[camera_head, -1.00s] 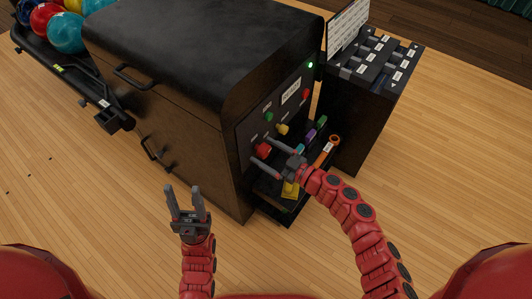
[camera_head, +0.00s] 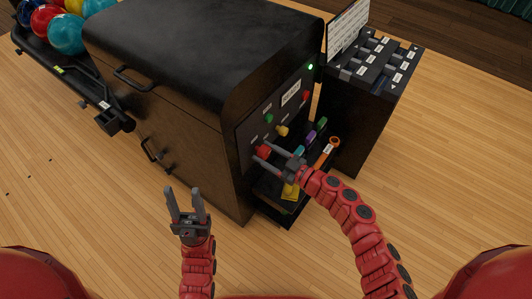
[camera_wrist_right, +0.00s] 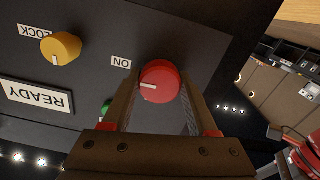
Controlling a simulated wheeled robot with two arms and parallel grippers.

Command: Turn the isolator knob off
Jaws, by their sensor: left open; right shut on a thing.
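The red isolator knob (camera_head: 263,152) is at the lower part of the machine's side panel. In the right wrist view the red knob (camera_wrist_right: 160,82) sits between my two fingers. Its white mark points left in that view, toward the upside-down ON label (camera_wrist_right: 121,62). My right gripper (camera_head: 268,151) is shut on the knob, with one finger on each side. My left gripper (camera_head: 185,193) is open and empty, over the floor in front of the machine.
A yellow knob (camera_head: 282,131), a green button (camera_head: 269,118) and a READY sign (camera_wrist_right: 37,96) share the panel. A lit green lamp (camera_head: 310,67) is above. A low shelf with coloured items (camera_head: 290,191) stands below the panel. The floor in front is clear.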

